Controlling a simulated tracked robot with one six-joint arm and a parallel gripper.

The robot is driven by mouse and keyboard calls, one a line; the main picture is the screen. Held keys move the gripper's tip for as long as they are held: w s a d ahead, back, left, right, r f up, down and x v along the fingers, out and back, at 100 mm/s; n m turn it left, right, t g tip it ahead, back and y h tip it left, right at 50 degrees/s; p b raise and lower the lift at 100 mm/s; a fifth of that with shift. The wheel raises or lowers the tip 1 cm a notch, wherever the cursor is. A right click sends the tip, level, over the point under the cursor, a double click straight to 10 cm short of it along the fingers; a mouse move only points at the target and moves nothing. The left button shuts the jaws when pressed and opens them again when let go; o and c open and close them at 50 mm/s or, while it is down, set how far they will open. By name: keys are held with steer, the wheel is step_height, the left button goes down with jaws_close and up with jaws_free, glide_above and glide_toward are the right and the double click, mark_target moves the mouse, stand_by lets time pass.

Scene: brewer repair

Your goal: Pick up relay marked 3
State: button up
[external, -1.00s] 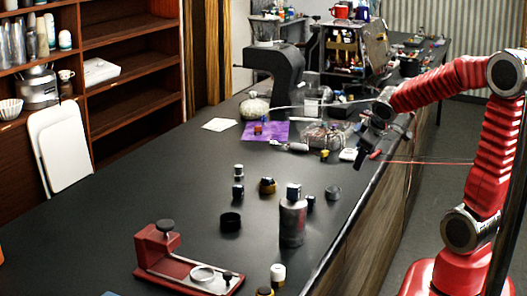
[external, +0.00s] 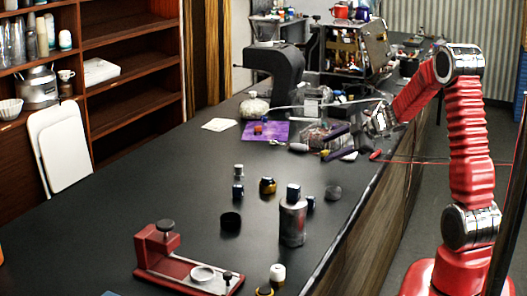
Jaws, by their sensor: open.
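My gripper (external: 328,144) is over the far right part of the black bench, with its two dark fingers apart and pointing left. No relay can be told for certain, and no number 3 is readable at this size. A small red and dark piece (external: 258,129) lies on a purple mat (external: 279,132) to the left of my gripper. A clear container with small parts (external: 314,134) is close to my gripper and partly hidden by it; whether they touch cannot be told. Nothing shows between the fingers.
A black curved brewer (external: 288,72) stands behind the mat. A silver bottle (external: 292,218), an amber jar (external: 267,186) and a red clamp stand (external: 170,262) are nearer the camera. A red-handled tool (external: 376,155) lies near the right edge.

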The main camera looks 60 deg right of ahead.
steer(key=a+n+y, duration=0.1)
steer(key=a+y, duration=0.1)
steer(key=s+a+f+n+g+y, duration=0.1)
steer(key=a+y, duration=0.1)
steer(key=a, duration=0.1)
steer(key=s+a+n+y, duration=0.1)
steer(key=a+n+y, duration=0.1)
steer(key=a, duration=0.1)
steer(key=shift+s+a+f+g, duration=0.2)
steer(key=shift+s+g, duration=0.05)
steer(key=shift+g, duration=0.05)
steer(key=s+a+r+n+g+y, duration=0.3)
steer(key=s+a+g+y, duration=0.1)
steer(key=s+a, duration=0.3)
steer(key=shift+s+a+r+y, duration=0.15)
steer(key=shift+a+r+y, duration=0.1)
steer(key=shift+a+y, duration=0.5)
glide_toward(309, 204)
steer(key=shift+w+a+f, duration=0.15)
steer(key=shift+w+a, duration=0.4)
steer(key=shift+a, duration=0.1)
steer(key=shift+x, duration=2.6)
steer(key=shift+w, duration=0.1)
